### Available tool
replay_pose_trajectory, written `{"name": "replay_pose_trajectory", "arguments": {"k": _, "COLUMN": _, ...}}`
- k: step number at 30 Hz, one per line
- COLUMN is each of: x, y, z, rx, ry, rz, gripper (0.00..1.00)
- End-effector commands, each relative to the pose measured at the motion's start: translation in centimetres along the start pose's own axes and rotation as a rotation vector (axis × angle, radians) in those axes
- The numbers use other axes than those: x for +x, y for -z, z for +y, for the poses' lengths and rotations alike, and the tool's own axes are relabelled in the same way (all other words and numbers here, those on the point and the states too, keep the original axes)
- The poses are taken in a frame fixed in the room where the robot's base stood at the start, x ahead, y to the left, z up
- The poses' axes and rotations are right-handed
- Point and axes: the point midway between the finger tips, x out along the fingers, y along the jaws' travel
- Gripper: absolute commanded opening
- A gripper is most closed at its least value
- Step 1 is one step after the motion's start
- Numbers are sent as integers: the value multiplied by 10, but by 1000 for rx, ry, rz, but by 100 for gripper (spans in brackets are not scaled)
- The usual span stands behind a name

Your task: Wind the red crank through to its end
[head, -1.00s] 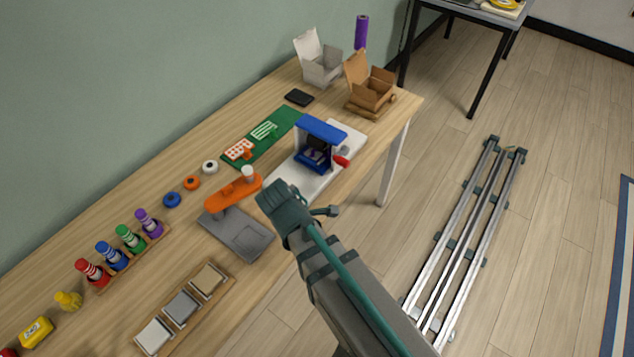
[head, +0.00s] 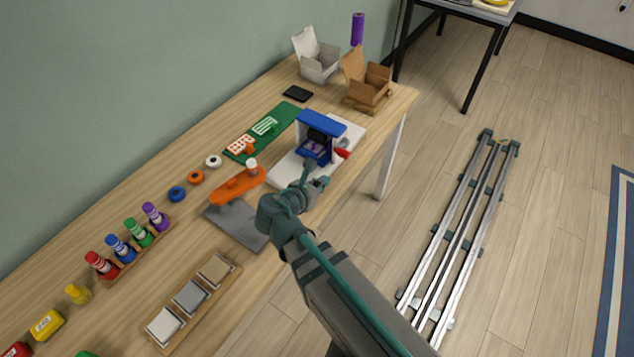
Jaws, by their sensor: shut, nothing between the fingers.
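The red crank (head: 342,153) sticks out from the right side of a small machine with a blue top (head: 321,123). The machine stands on a white base plate (head: 286,168) near the table's front edge. My gripper (head: 310,168) is shut and empty. In the picture it lies just below and left of the crank, in front of the machine. Its tip overlaps the lower part of the machine, and I cannot tell whether it touches. Part of the base plate is hidden behind my gripper.
An orange press (head: 236,186) on a grey base (head: 232,222) stands left of my gripper. An open cardboard box (head: 366,88) and a white box (head: 318,66) stand behind the machine. A tray of sample tiles (head: 190,298) lies at the front.

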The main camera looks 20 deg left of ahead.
Motion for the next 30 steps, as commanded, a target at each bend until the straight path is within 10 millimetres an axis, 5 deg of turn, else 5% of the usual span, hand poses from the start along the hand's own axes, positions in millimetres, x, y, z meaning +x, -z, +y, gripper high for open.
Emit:
{"name": "replay_pose_trajectory", "arguments": {"k": 8, "x": 55, "y": -1, "z": 1, "rx": 2, "ry": 3, "rz": 2, "gripper": 0}}
{"name": "replay_pose_trajectory", "arguments": {"k": 16, "x": 61, "y": -33, "z": 0, "rx": 3, "ry": 0, "rz": 1, "gripper": 0}}
{"name": "replay_pose_trajectory", "arguments": {"k": 30, "x": 63, "y": -38, "z": 0, "rx": 2, "ry": 0, "rz": 1, "gripper": 0}}
